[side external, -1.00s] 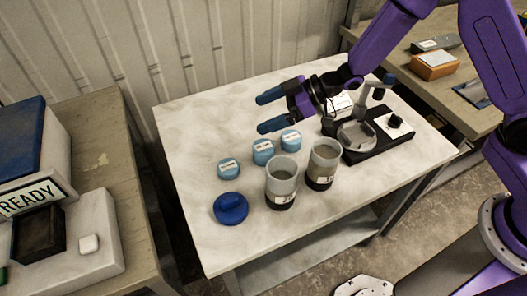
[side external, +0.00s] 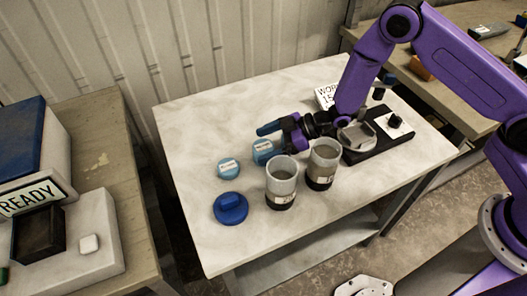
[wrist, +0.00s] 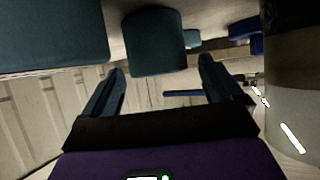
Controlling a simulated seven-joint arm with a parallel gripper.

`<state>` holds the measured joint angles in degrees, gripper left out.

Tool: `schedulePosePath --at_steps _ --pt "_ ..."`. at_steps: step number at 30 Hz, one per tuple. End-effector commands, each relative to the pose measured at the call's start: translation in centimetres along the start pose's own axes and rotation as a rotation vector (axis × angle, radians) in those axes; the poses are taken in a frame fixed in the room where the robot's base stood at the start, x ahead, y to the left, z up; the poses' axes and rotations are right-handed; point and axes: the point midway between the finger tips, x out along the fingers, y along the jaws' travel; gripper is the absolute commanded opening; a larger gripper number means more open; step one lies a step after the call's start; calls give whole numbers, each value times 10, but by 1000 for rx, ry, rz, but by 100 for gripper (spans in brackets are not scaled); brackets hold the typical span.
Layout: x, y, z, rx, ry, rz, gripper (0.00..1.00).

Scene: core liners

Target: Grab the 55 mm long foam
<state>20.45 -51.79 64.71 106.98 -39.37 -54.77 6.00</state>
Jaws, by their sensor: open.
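Several blue foam plugs with white labels sit on the pale table; the labels are too small to read, so I cannot tell which is 55 mm long. One foam (side external: 228,168) stands at the left and another (side external: 263,152) beside my gripper (side external: 276,138); a third is hidden by the gripper in the side view. My gripper is open and low over the table. In the wrist view, a teal foam (wrist: 155,45) lies ahead of and between the fingertips (wrist: 161,70), with no clear contact. A nearer foam (wrist: 50,38) fills the upper left, and a small one (wrist: 192,38) shows farther off.
Two clear liners with dark bases, one left (side external: 281,182) and one right (side external: 322,163), stand close in front of the gripper; one fills the right of the wrist view (wrist: 292,80). A blue cap (side external: 231,208) lies at front left. A black fixture (side external: 375,142) stands right.

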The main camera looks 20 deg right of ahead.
Motion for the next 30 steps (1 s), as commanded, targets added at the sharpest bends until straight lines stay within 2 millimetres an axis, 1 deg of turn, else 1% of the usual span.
schedulePosePath --at_steps 2,3,6,9,18,20,21,23,24,30 --pt "6 0 12 2 -3 0 92" --pt "13 0 10 -2 1 -1 92" --pt "25 0 9 -2 1 -1 92" --pt "32 0 10 -1 -1 0 92" --pt "35 0 9 0 -1 1 92" --pt "35 0 9 0 -1 1 73" --pt "35 0 9 0 -1 1 60" --pt "35 0 9 0 -1 1 40" --pt "35 0 9 0 -1 1 38" --pt "35 0 9 0 -1 1 37"
